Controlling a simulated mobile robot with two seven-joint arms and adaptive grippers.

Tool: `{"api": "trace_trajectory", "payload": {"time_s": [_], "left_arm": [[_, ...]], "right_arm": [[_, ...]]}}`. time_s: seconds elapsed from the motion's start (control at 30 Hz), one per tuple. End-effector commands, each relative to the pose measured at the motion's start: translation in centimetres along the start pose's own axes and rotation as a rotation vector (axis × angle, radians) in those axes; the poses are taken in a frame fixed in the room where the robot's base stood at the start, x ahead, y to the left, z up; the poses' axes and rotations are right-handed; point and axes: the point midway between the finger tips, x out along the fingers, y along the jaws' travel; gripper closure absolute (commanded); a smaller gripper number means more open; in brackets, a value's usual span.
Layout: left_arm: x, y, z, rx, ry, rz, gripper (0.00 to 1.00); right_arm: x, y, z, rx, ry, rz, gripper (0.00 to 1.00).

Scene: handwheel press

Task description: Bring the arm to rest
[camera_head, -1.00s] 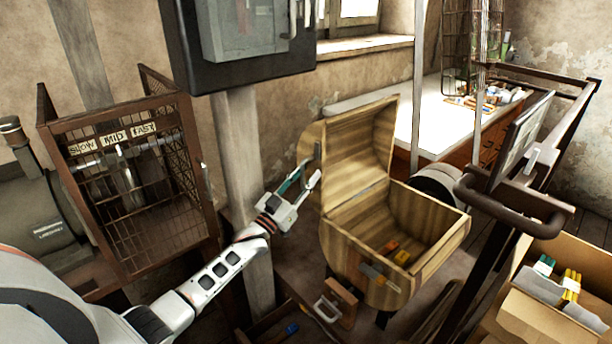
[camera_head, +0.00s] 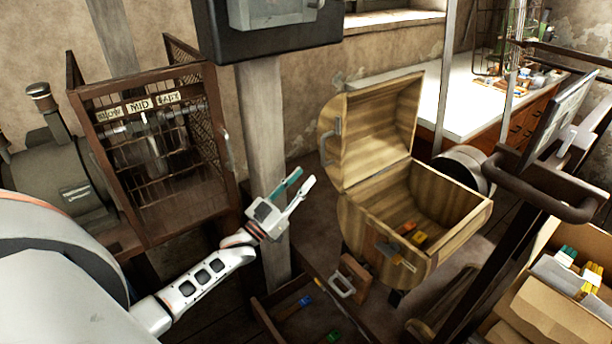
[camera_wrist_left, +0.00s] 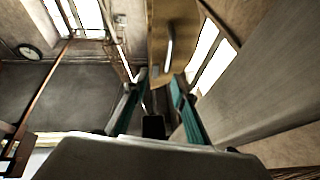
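My left gripper (camera_head: 298,186) is in the middle of the head view, in front of a grey post. Its two fingers with teal pads are apart, and nothing is between them. In the left wrist view the two teal-padded fingers (camera_wrist_left: 152,98) also stand apart and empty. The wooden chest (camera_head: 372,222) stands to the right of the gripper with its curved lid (camera_head: 378,125) raised. The gripper is apart from the chest and its lid handle (camera_head: 330,142). My right gripper is in neither view.
A mesh cage (camera_head: 160,160) labelled slow, mid and fast stands at left. A grey post (camera_head: 262,120) rises behind the gripper. An open drawer (camera_head: 262,318) lies below. A white-topped bench (camera_head: 455,105) is at back right, with a cardboard box (camera_head: 545,305) at lower right.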

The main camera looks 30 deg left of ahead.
Motion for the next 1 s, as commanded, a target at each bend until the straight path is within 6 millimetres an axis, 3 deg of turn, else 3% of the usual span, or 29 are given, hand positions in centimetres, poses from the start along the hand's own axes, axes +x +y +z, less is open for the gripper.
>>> {"api": "trace_trajectory", "payload": {"time_s": [0.47,0.57,0.67,0.77,1.0], "left_arm": [[-0.1,0.0,0.1,0.000,-0.002,0.000,0.74],[-0.8,0.9,0.9,0.000,-0.031,0.000,0.74],[-2.7,3.0,2.8,0.004,-0.104,0.003,0.74],[-6.0,6.3,5.3,0.011,-0.220,0.007,0.74],[-16.1,14.8,9.9,0.031,-0.538,0.033,0.74]], "right_arm": [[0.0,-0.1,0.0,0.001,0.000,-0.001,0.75],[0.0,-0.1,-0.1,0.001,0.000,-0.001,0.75],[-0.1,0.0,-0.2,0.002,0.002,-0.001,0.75],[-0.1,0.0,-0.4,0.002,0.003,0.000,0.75],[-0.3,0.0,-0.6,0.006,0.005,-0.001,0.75]]}}
